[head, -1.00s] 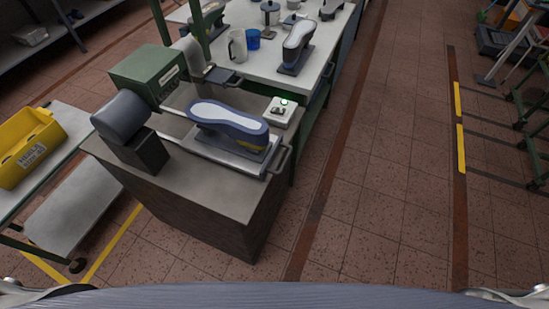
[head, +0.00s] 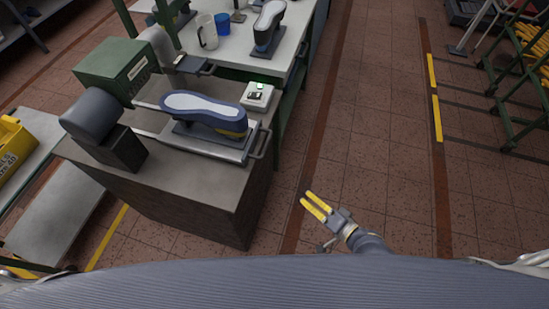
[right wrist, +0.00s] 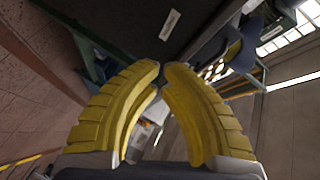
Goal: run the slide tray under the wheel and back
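The slide tray (head: 232,151) is a flat metal plate with a bar handle (head: 263,142) at its right end, on a grey-topped bench. A blue shoe (head: 205,110) with a pale sole facing up sits on it. A dark grey drum (head: 92,112) on a black block stands left of the tray; a lighter rounded grey part (head: 157,46) is beside the green box. I cannot tell which is the wheel. My right gripper (head: 308,200), with yellow fingers, is empty over the floor, right of and nearer than the handle. Its fingers (right wrist: 162,68) are slightly apart. My left gripper is out of view.
A green box (head: 113,70) stands at the back left of the bench. A white table (head: 222,60) with a mug and another shoe adjoins behind. Open tiled floor lies to the right.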

